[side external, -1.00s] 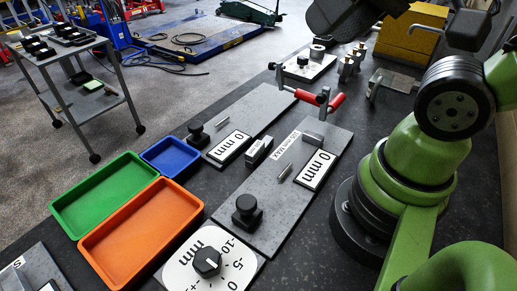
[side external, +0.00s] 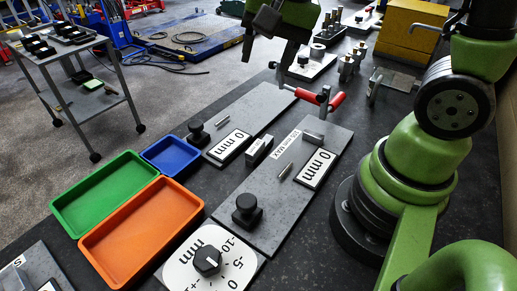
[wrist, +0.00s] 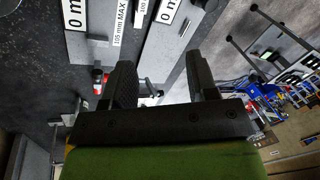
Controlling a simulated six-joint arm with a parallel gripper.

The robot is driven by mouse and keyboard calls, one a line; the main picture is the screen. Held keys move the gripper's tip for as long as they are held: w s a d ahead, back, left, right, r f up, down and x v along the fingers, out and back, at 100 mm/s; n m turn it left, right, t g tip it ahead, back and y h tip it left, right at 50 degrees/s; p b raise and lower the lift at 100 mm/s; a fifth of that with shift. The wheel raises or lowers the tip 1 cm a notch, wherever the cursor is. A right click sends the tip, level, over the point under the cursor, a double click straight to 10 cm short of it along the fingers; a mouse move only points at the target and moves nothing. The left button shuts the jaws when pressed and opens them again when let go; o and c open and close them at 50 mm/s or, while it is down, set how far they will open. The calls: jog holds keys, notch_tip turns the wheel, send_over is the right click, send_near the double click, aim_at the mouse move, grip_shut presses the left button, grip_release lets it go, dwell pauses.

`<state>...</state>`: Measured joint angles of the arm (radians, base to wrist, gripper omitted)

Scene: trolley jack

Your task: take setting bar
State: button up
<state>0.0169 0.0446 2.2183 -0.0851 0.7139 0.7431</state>
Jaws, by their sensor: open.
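A small grey bar-like block (side external: 259,148) with a white label lies between the two grey plates in the side view; I take it for the setting bar, though I cannot read its label there. A label reading about 100 shows at the top edge of the wrist view (wrist: 144,6). My gripper (side external: 268,58) hangs at the top of the side view, beyond the far ends of the plates and apart from the block. In the wrist view my gripper (wrist: 160,63) has its dark fingers spread, with nothing held between them.
The near plate (side external: 262,200) carries a black knob, pins and a 0 mm label; the far plate (side external: 252,112) lies beside it. A red-handled clamp (side external: 325,98) stands at their far ends. Green (side external: 104,160), blue (side external: 171,140) and orange (side external: 140,177) trays look empty. A yellow box (side external: 412,30) stands behind.

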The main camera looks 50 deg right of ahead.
jog(key=w+d+f+m+g, duration=0.1)
jog(key=w+f+m+g, duration=0.2)
jog(key=f, duration=0.6)
jog(key=m, duration=0.2)
send_over(258, 143)
jog(key=shift+h, duration=0.3)
jog(key=f, duration=0.7)
jog(key=shift+w+a+f, duration=0.1)
jog(key=shift+w+a, duration=0.05)
jog(key=shift+a, duration=0.2)
jog(key=shift+d+f, duration=0.2)
jog(key=shift+f, duration=1.35)
jog(key=shift+d+f, duration=0.2)
jog(key=shift+f, duration=1.35)
jog(key=shift+c, duration=0.2)
grip_shut()
